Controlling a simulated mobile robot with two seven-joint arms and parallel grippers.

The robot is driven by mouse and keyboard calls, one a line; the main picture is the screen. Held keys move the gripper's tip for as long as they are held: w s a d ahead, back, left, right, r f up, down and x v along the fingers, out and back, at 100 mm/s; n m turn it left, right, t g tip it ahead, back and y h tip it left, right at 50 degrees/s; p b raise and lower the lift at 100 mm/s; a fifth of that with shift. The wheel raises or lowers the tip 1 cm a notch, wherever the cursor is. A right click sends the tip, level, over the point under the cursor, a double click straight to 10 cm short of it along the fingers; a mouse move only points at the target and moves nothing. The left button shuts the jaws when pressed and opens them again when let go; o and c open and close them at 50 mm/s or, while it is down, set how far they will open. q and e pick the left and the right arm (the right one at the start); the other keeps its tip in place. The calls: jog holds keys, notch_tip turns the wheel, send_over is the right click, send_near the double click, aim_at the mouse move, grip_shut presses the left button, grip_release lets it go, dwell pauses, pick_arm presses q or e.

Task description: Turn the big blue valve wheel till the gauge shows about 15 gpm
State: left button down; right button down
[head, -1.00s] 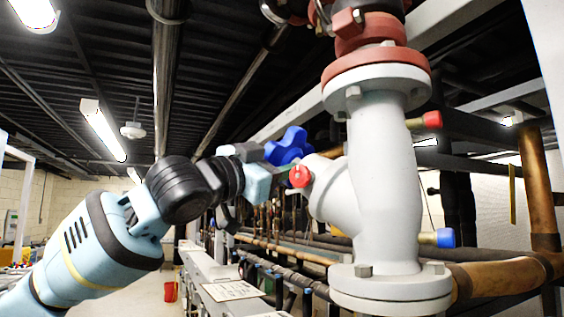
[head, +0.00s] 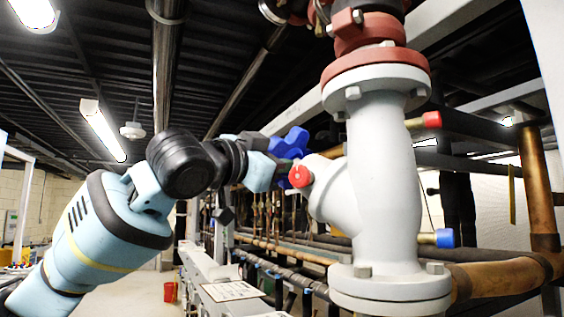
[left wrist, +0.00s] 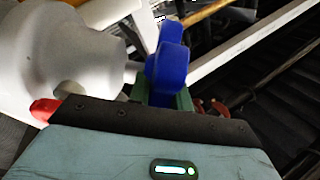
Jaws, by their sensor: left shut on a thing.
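The big blue valve wheel (head: 292,144) sits on a stem at the left side of the large grey valve body (head: 383,185). My left gripper (head: 278,160) is at the wheel and shut on it. In the left wrist view the blue wheel (left wrist: 168,62) stands between the green fingers of the left gripper (left wrist: 165,98). The fingers hide part of the wheel's near side. The gauge is not visible in either view. My right gripper is not in view.
A red cap (head: 300,176) sits on the valve body close to my gripper. Red (head: 431,120) and blue (head: 444,238) capped ports stick out to the right. Pipes run behind. A red bucket (head: 170,292) stands on the open floor at left.

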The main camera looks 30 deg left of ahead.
pick_arm(q)
jog(key=n+g+y, duration=0.1)
jog(key=y, duration=0.1)
jog(key=n+g+y, duration=0.1)
jog(key=g+y, duration=0.1)
jog(key=n+g+y, duration=0.1)
jog(key=shift+d+r+y, duration=0.35)
jog(key=shift+y, duration=0.05)
jog(key=shift+r+n+g+y, duration=0.1)
jog(key=shift+n+g+y, duration=0.4)
jog(key=shift+g+y, duration=0.55)
jog(key=shift+n+g+y, duration=0.5)
jog(key=shift+g+y, duration=0.05)
jog(key=shift+g, duration=0.9)
jog(key=shift+w+g+y, duration=0.1)
jog(key=shift+g+y, duration=0.2)
jog(key=shift+g, duration=0.1)
jog(key=c, duration=1.3)
grip_release()
jog(key=shift+r, duration=0.15)
jog(key=shift+v, duration=3.85)
